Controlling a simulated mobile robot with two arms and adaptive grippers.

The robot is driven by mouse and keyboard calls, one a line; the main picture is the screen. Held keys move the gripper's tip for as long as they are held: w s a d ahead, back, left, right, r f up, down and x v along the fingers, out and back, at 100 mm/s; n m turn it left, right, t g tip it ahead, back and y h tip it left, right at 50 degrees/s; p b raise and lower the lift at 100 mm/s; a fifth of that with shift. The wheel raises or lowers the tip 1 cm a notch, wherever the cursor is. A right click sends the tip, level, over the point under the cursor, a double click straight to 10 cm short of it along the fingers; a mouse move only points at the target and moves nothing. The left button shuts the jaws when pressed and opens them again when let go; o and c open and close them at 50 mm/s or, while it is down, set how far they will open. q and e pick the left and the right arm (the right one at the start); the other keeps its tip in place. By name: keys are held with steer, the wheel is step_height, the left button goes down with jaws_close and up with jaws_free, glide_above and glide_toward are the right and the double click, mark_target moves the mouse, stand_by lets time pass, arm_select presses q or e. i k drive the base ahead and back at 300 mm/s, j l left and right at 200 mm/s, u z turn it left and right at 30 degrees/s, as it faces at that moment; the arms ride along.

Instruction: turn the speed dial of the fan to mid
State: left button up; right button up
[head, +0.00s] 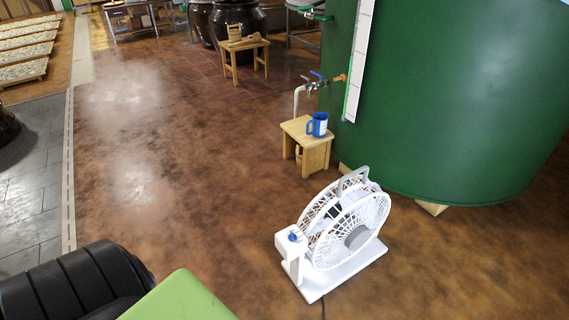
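A white fan (346,222) with a round grille, a grey hub and a carrying handle on top stands on the brown floor, right of the picture's middle. Its blue speed dial (295,236) sits on top of a white post at the left end of the fan's base. The dial's setting is too small to read. Neither of my grippers shows in the head view.
A big green tank (460,100) stands behind the fan. A wooden stool (308,145) with a blue jug (317,125) stands near the tank's tap (316,83). A dark cable runs from the fan's base. The floor left of the fan is clear.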

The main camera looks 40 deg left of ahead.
mark_target(292, 237)
steer(key=u, duration=1.2)
